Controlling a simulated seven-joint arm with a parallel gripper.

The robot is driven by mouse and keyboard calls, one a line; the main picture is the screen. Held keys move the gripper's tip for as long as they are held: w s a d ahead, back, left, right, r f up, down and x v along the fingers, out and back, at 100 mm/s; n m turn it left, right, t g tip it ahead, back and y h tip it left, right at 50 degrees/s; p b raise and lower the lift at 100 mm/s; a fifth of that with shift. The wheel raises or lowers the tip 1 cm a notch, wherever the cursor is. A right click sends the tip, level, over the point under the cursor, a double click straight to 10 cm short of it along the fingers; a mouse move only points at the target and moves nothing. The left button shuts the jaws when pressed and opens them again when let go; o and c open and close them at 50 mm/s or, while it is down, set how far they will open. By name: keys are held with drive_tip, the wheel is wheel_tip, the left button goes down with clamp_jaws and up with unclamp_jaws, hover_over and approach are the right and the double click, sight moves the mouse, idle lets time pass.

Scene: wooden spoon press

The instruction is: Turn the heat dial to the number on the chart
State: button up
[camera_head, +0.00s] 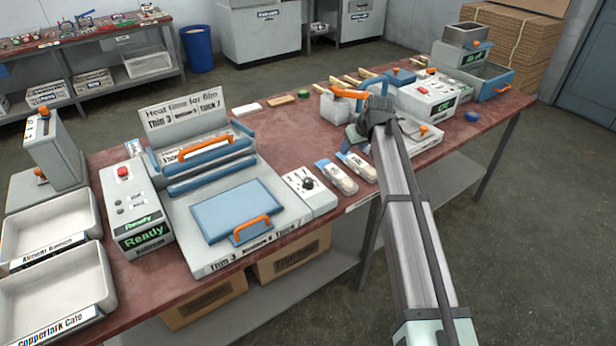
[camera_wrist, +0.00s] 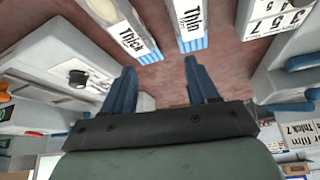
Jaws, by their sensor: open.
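The heat dial (camera_head: 308,184) is a black knob on a light box at the right end of the sealing press. It shows left of my fingers in the wrist view (camera_wrist: 77,77); its setting is too small to read. The chart (camera_head: 185,112) stands behind the press, headed "Heat time for film", with "Thin 3" legible. A corner in the wrist view (camera_wrist: 290,146) reads "Thick 7". My gripper (camera_wrist: 160,66) is open and empty, apart from the dial. Two packets lie beyond its fingertips, labelled "Thick" (camera_wrist: 130,40) and "Thin" (camera_wrist: 190,20).
The press (camera_head: 215,240) has an orange-handled blue plate and a "Ready" control box (camera_head: 133,205) at its left. White trays (camera_head: 55,285) stand further left. Another machine (camera_head: 430,95) stands at the right. Bare red tabletop (camera_head: 285,135) lies behind the packets.

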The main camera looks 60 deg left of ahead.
drive_tip(key=s+a+r+n+h, duration=0.25)
drive_tip(key=s+n, duration=0.25)
drive_tip(key=s, duration=0.3)
wheel_tip(320, 180, up, 6)
drive_tip(key=n+g+h, duration=0.1)
drive_tip(key=n+h, duration=0.2)
drive_tip(key=n, duration=0.3)
hover_over(308, 180)
wheel_tip(308, 180, down, 14)
drive_tip(key=shift+r, duration=0.1)
drive_tip(key=c, duration=1)
